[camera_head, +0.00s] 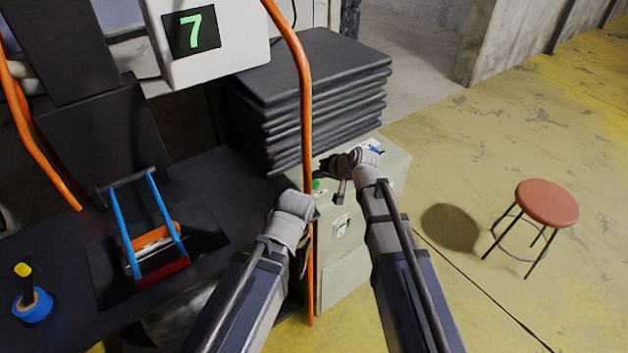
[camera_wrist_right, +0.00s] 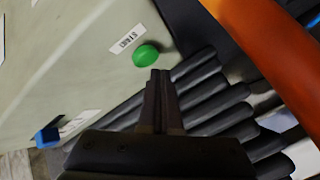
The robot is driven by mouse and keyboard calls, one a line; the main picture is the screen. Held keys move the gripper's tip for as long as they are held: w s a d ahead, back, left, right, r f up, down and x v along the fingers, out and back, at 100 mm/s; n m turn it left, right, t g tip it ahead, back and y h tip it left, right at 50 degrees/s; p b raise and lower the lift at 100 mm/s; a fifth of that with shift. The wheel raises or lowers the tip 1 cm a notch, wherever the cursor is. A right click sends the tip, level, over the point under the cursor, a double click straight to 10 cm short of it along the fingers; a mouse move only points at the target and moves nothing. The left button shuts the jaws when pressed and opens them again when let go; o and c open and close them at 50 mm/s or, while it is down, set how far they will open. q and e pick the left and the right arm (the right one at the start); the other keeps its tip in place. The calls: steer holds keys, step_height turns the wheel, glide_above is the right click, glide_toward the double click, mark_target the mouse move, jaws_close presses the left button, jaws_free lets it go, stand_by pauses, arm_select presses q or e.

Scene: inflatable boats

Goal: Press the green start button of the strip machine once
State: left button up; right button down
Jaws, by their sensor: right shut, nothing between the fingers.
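In the head view the green button (camera_head: 316,186) shows small beside the orange tube, on the pale cabinet (camera_head: 345,275). My right gripper (camera_wrist_right: 160,73) is shut and empty, its tips right beside the button's lower edge; I cannot tell whether they touch it. The right gripper also shows in the head view (camera_head: 340,182), partly hidden by its wrist. My left gripper (camera_head: 313,216) is near the orange tube, its fingers too small to read.
An orange tube (camera_head: 305,110) stands upright in front of the cabinet. A stack of dark padded strips (camera_head: 320,65) lies behind it. A display reading 7 (camera_head: 194,32) hangs upper left. A red stool (camera_head: 547,203) stands on the open yellow floor at right.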

mark_target(316, 185)
steer(key=shift+r, duration=0.1)
step_height(316, 185, up, 5)
steer(key=p, duration=0.5)
stand_by(0.4)
stand_by(1.3)
